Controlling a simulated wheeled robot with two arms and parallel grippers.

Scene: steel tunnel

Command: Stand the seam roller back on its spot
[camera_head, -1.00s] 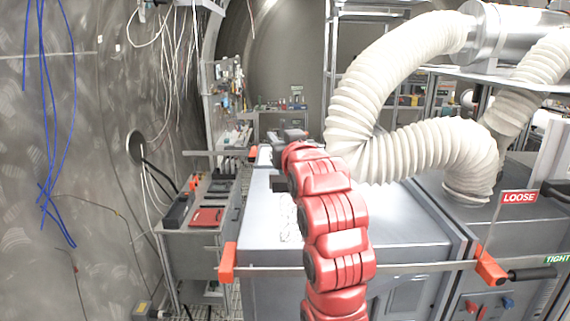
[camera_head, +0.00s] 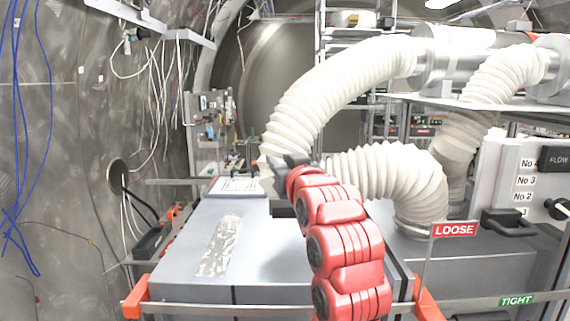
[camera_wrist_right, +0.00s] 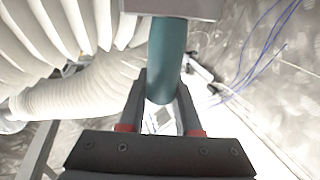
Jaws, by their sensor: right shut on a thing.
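My right gripper (camera_wrist_right: 164,88) is shut on a teal handle, which I take to be the seam roller (camera_wrist_right: 166,58). In the right wrist view the handle runs up between the fingers to a grey block at the top edge. In the head view my red right arm reaches over the grey cabinet top (camera_head: 180,272), and its dark gripper (camera_head: 291,161) is at the far end. The roller is hidden or too small to tell there. A white marked sheet (camera_head: 237,186) lies at the far left of the cabinet top. My left gripper is not in view.
Ribbed white hoses (camera_head: 335,90) arch close behind and right of my gripper. A LOOSE sign (camera_head: 455,230) stands on the right. A bar with orange ends (camera_head: 200,308) crosses the front. A shiny patch (camera_head: 220,247) lies on the otherwise clear left top.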

